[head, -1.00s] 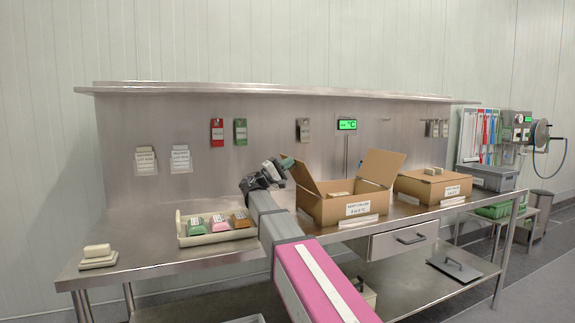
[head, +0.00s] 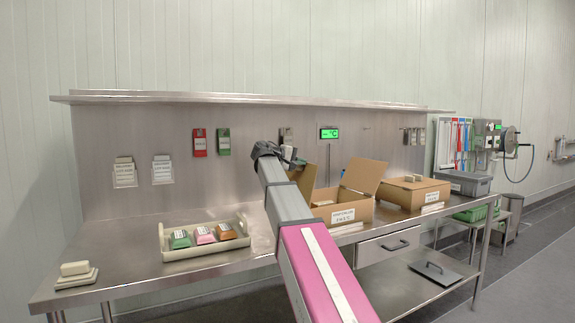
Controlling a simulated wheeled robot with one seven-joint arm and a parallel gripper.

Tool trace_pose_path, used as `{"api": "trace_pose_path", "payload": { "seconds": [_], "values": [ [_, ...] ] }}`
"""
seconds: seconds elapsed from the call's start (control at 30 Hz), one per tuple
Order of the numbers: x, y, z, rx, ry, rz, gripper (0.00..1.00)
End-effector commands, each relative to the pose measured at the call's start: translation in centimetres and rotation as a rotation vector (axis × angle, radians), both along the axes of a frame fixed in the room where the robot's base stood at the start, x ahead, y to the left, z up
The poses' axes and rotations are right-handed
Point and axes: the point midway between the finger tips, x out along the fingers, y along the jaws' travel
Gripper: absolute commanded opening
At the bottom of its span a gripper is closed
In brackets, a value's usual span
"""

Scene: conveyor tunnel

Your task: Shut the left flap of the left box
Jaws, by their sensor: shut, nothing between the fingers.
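The left box (head: 345,212) is an open cardboard box with a label on its front, standing on the steel bench. Its right flap (head: 363,175) stands up and leans outward to the right. Its left flap (head: 306,181) also stands up at the left side, partly hidden behind my arm. My gripper (head: 291,158) is at the end of the raised arm, beside and above the top of the left flap. It is shut and holds nothing. I cannot tell whether it touches the flap. The box's left front corner is hidden by my arm.
A closed box (head: 413,193) with a small block on top stands to the right. A cream tray (head: 205,247) with several coloured packs lies left of my arm. A white block on a dish (head: 76,273) sits at the far left. An overhead shelf (head: 250,101) runs along the back.

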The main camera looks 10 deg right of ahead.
Motion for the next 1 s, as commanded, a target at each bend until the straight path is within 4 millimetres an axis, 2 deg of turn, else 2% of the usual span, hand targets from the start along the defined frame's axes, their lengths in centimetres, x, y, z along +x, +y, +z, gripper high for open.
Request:
{"api": "trace_pose_path", "payload": {
  "seconds": [0.1,0.43,0.8,1.0],
  "values": [
    [0.6,-2.1,-0.1,0.108,0.028,-0.003,0.00],
    [1.9,-6.8,-2.1,0.408,0.109,-0.003,0.00],
    [2.8,-10.1,-5.0,0.671,0.180,-0.001,0.00],
    [3.0,-11.5,-6.9,0.662,0.179,-0.001,0.00]
  ]
}}
